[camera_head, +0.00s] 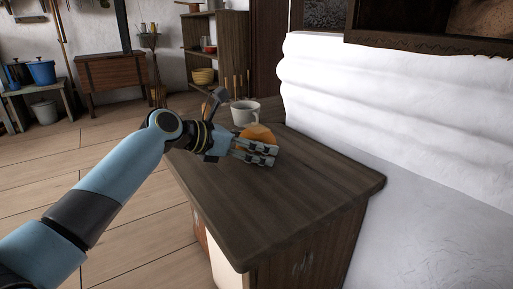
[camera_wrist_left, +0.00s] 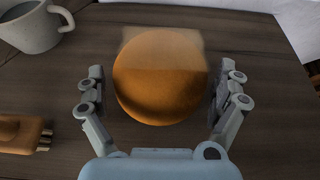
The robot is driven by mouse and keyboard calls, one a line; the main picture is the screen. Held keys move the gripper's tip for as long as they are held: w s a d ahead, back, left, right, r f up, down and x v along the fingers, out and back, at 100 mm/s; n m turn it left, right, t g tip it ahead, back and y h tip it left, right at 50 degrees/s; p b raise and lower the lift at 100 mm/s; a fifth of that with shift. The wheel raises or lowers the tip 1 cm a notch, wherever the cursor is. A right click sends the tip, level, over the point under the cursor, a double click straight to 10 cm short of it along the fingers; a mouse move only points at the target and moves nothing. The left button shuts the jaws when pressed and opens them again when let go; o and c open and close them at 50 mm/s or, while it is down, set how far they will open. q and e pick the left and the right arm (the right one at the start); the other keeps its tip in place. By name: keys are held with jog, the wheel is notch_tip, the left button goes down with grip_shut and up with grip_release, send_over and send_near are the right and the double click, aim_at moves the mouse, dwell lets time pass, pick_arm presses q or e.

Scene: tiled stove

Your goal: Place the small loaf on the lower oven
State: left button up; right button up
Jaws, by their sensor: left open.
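The small loaf (camera_wrist_left: 155,95), round and orange-brown, lies on a dark wooden cabinet top (camera_head: 290,195). In the head view the loaf (camera_head: 259,132) is partly hidden behind my left gripper (camera_head: 268,153). In the left wrist view the fingers of my left gripper (camera_wrist_left: 160,92) stand open on either side of the loaf, with a small gap to it on each side. My right gripper is not in view. The white stove wall (camera_head: 400,100) rises along the right; I cannot tell which part of it is the lower oven.
A white mug (camera_head: 244,113) stands behind the loaf and shows at upper left in the left wrist view (camera_wrist_left: 32,27). A wooden-handled thing (camera_wrist_left: 22,134) lies left of the gripper. The near cabinet top is clear.

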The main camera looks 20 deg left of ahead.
pick_arm(q)
jog(key=shift+c, duration=0.3)
jog(key=c, duration=1.2)
jog(key=shift+o, duration=0.2)
jog(key=shift+r, duration=0.15)
